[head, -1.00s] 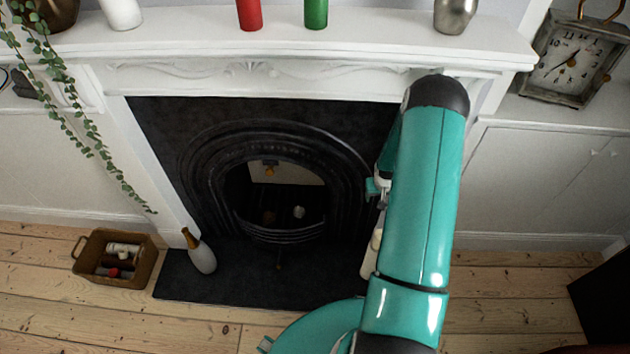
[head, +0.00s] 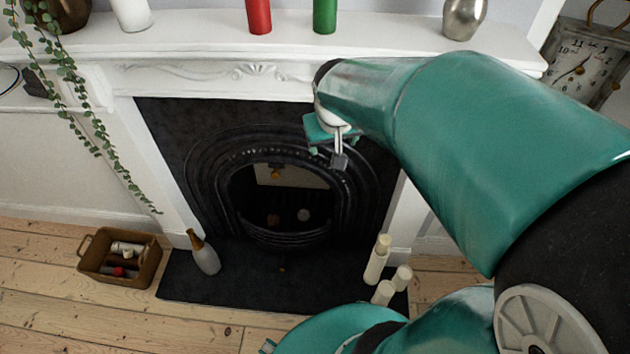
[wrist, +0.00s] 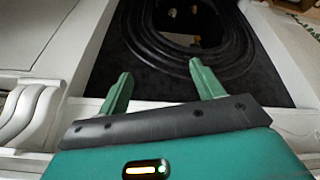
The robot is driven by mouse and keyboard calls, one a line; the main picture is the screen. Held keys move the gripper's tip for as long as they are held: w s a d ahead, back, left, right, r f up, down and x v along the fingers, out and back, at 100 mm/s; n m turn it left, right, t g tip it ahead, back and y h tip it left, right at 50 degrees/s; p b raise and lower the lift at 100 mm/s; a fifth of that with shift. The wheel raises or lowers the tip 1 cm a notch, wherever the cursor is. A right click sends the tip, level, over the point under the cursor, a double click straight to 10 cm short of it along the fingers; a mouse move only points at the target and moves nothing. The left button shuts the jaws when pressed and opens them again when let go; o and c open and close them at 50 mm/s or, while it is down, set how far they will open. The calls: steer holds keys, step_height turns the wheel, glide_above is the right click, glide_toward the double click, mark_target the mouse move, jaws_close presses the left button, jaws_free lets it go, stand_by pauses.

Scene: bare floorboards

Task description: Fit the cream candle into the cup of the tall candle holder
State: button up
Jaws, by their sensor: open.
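Several cream, candle-like pillars of different heights stand close together on the right end of the dark hearth. The tallest (head: 376,261) is at the back, with shorter ones (head: 402,278) in front. I cannot tell which parts are holder and which are candle, and no cup opening is clear. My gripper (head: 338,155) is high in front of the fireplace, well above and left of them. In the wrist view my gripper (wrist: 160,85) shows two green fingers spread apart with nothing between them.
A bottle (head: 205,256) stands on the hearth's left. A brown box (head: 139,275) holds small items. The hearth's middle is clear.

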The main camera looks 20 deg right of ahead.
steer(key=s+a+r+n+y, duration=0.1)
steer(key=s+a+r, duration=0.1)
steer(key=s+a, duration=0.3)
steer(key=s+a+r+t+y, duration=0.1)
steer(key=s+a+r, duration=0.2)
steer(key=s, duration=0.5)
steer(key=shift+s+a+r+n, duration=0.15)
steer(key=shift+a+r+n, duration=0.2)
steer(key=shift+a, duration=0.55)
